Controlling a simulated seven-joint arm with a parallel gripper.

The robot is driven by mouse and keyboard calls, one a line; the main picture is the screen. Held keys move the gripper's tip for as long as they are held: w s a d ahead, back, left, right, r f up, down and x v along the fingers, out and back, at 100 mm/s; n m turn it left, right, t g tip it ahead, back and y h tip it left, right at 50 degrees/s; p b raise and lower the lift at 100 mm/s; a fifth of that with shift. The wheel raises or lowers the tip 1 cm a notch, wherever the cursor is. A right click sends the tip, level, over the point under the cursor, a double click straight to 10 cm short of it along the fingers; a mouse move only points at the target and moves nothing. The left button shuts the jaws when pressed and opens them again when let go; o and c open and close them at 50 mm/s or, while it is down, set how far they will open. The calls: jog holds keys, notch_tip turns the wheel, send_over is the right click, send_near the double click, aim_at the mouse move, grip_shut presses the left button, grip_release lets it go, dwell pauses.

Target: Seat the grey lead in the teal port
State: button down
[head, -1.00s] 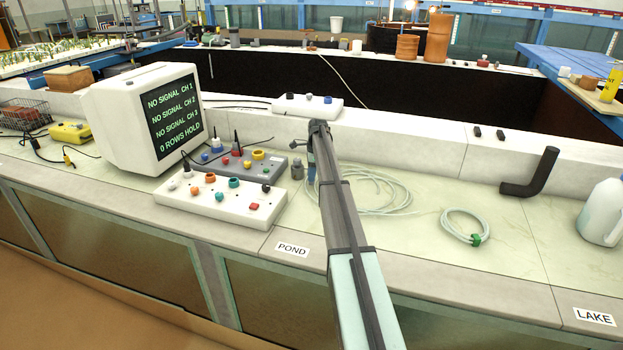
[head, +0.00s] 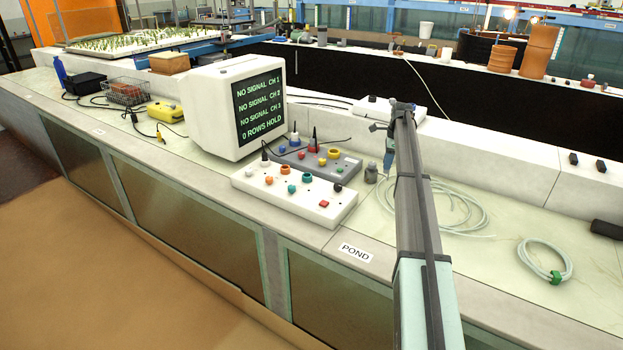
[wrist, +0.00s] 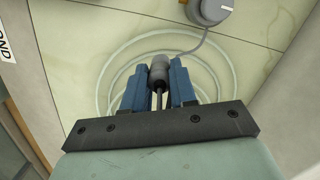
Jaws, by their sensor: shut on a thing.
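My gripper (wrist: 158,88) has blue fingers shut on a grey cylindrical plug, the grey lead (wrist: 158,68). A thin cable runs from near the plug to a round grey body at the top of the wrist view. In the head view my gripper (head: 388,158) hangs over the bench, right of the white port box (head: 255,190); the held plug cannot be made out there. The box carries coloured fittings, with a teal port (head: 307,177) at the back and a lower teal fitting (head: 292,189) in front. Whether either is an open socket is too small to tell.
A grey port box (head: 345,168) stands behind the white one, with upright dark leads near it. A monitor (head: 238,105) is to the left. A small grey canister (head: 371,175) stands between box and gripper. A pale hose coil (head: 450,210) lies under and right of my arm.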

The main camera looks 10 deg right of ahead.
dwell(0.5)
jog(key=w+a+r+n, duration=0.1)
jog(key=w+a+r, duration=0.1)
jog(key=a, duration=0.8)
jog(key=w+a+r+n, duration=0.1)
jog(key=w+a+r, duration=0.15)
jog(key=a, duration=0.75)
jog(key=w+a+r+n, duration=0.1)
jog(key=w+a+r, duration=0.15)
jog(key=a, duration=0.85)
jog(key=shift+w+d+f+m, duration=0.1)
jog(key=shift+f+m, duration=0.35)
jog(key=shift+f, duration=1.35)
jog(key=shift+d+f+m, duration=0.15)
jog(key=shift+f+m, duration=0.35)
jog(key=shift+f, duration=1.25)
jog(key=shift+w+d+f+m, duration=0.1)
jog(key=shift+f+m, duration=0.35)
jog(key=shift+f, duration=1.35)
jog(key=c, duration=0.9)
grip_release()
jog(key=shift+f, duration=0.1)
